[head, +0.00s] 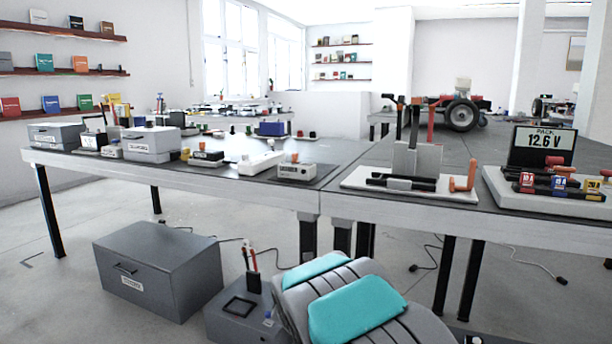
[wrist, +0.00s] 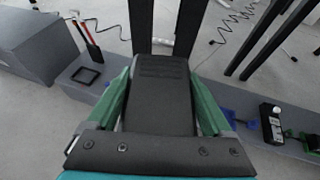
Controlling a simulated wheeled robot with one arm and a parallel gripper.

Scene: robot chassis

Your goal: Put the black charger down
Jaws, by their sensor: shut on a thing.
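The black charger (wrist: 160,88), a dark block with a ribbed top end, sits between the two green fingers of my gripper (wrist: 160,78) in the wrist view. The fingers press on its left and right sides, so my gripper is shut on it. Grey floor shows around it, and nothing visibly supports it, though its underside is hidden. In the head view, my teal and grey arm fills the bottom middle, and the charger and fingers cannot be made out there.
A grey floor cabinet (head: 160,268) and a low grey box (head: 240,308) with upright tools stand left of my arm. Cables (wrist: 242,35) lie on the floor among black table legs.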

